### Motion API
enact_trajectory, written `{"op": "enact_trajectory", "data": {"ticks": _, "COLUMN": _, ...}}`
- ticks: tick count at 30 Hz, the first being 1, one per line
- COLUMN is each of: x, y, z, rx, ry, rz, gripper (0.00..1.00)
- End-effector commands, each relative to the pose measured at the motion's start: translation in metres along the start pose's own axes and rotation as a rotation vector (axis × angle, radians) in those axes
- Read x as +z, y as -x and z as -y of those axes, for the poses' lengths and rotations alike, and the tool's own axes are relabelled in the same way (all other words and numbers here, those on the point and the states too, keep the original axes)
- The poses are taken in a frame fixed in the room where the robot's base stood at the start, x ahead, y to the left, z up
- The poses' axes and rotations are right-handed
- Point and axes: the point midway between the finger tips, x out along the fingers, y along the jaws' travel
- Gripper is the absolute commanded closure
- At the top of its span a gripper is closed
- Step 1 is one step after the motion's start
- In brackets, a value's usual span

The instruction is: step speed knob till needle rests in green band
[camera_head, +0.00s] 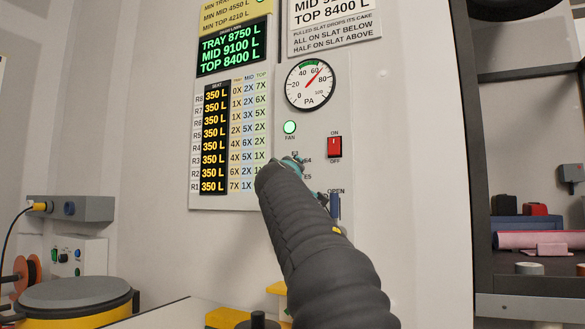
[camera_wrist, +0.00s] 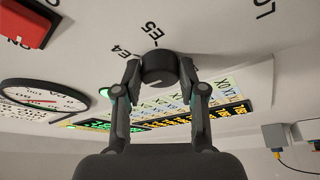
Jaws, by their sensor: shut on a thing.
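The speed knob (camera_wrist: 160,68) is a dark round knob on the white panel, with marks E4 and E5 printed around it. My gripper (camera_wrist: 161,72) is shut on it, one finger on each side. In the head view my gripper (camera_head: 291,165) reaches the panel and my arm hides most of the knob; E3, E4 and E5 show beside it. The round PA gauge (camera_head: 309,86) is above. Its green band (camera_head: 309,64) is at the top, and the red needle (camera_head: 315,76) points up and right, near 60, at or just past the band's right end.
A green FAN lamp (camera_head: 289,127) is lit below the gauge. A red ON/OFF switch (camera_head: 334,147) is right of it, and a blue-grey handle (camera_head: 335,206) by OPEN is close to my arm. A lit number board (camera_head: 215,138) is to the left. Shelves (camera_head: 530,170) stand at right.

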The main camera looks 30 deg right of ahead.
Motion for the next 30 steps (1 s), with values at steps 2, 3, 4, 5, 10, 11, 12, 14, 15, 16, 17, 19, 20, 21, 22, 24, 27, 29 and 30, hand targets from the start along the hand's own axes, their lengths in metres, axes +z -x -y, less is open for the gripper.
{"op": "enact_trajectory", "data": {"ticks": 2, "x": -0.0008, "y": -0.0002, "z": -0.0005, "rx": -0.005, "ry": 0.013, "rz": -0.001, "gripper": 0.94}}
{"op": "enact_trajectory", "data": {"ticks": 3, "x": -0.0007, "y": -0.0001, "z": -0.0004, "rx": -0.008, "ry": 0.018, "rz": -0.001, "gripper": 0.94}}
{"op": "enact_trajectory", "data": {"ticks": 4, "x": -0.0006, "y": -0.0001, "z": -0.0003, "rx": -0.009, "ry": 0.02, "rz": -0.001, "gripper": 0.94}}
{"op": "enact_trajectory", "data": {"ticks": 5, "x": -0.0006, "y": -0.0001, "z": -0.0003, "rx": -0.01, "ry": 0.022, "rz": -0.001, "gripper": 0.94}}
{"op": "enact_trajectory", "data": {"ticks": 10, "x": -0.0004, "y": -0.0001, "z": 0.0, "rx": -0.012, "ry": 0.029, "rz": -0.001, "gripper": 0.94}}
{"op": "enact_trajectory", "data": {"ticks": 11, "x": -0.0004, "y": 0.0, "z": 0.0, "rx": -0.012, "ry": 0.029, "rz": -0.001, "gripper": 0.94}}
{"op": "enact_trajectory", "data": {"ticks": 12, "x": -0.0004, "y": -0.0001, "z": 0.0, "rx": -0.012, "ry": 0.029, "rz": -0.001, "gripper": 0.94}}
{"op": "enact_trajectory", "data": {"ticks": 14, "x": -0.0004, "y": -0.0001, "z": 0.0, "rx": -0.012, "ry": 0.029, "rz": -0.001, "gripper": 0.94}}
{"op": "enact_trajectory", "data": {"ticks": 15, "x": -0.0004, "y": -0.0001, "z": 0.0, "rx": -0.012, "ry": 0.028, "rz": -0.001, "gripper": 0.94}}
{"op": "enact_trajectory", "data": {"ticks": 16, "x": -0.0004, "y": -0.0001, "z": 0.0, "rx": -0.012, "ry": 0.028, "rz": -0.001, "gripper": 0.94}}
{"op": "enact_trajectory", "data": {"ticks": 17, "x": -0.0004, "y": -0.0001, "z": 0.0, "rx": -0.012, "ry": 0.028, "rz": -0.001, "gripper": 0.94}}
{"op": "enact_trajectory", "data": {"ticks": 19, "x": -0.0004, "y": -0.0001, "z": 0.0001, "rx": -0.012, "ry": 0.028, "rz": -0.001, "gripper": 0.47}}
{"op": "enact_trajectory", "data": {"ticks": 20, "x": -0.0004, "y": -0.0001, "z": 0.0, "rx": -0.012, "ry": 0.028, "rz": -0.001, "gripper": 0.39}}
{"op": "enact_trajectory", "data": {"ticks": 21, "x": -0.0003, "y": -0.0001, "z": 0.0, "rx": -0.012, "ry": 0.028, "rz": -0.001, "gripper": 0.34}}
{"op": "enact_trajectory", "data": {"ticks": 22, "x": -0.0002, "y": -0.0001, "z": -0.0001, "rx": -0.012, "ry": 0.028, "rz": 0.0, "gripper": 0.34}}
{"op": "enact_trajectory", "data": {"ticks": 24, "x": -0.0001, "y": -0.0001, "z": -0.0002, "rx": -0.011, "ry": 0.028, "rz": 0.0, "gripper": 0.34}}
{"op": "enact_trajectory", "data": {"ticks": 27, "x": 0.0001, "y": -0.0001, "z": -0.0003, "rx": -0.011, "ry": 0.028, "rz": 0.0, "gripper": 0.34}}
{"op": "enact_trajectory", "data": {"ticks": 29, "x": 0.0001, "y": 0.0, "z": -0.0004, "rx": -0.011, "ry": 0.028, "rz": 0.0, "gripper": 0.34}}
{"op": "enact_trajectory", "data": {"ticks": 30, "x": 0.0001, "y": 0.0005, "z": -0.0006, "rx": -0.011, "ry": 0.028, "rz": 0.0, "gripper": 0.34}}
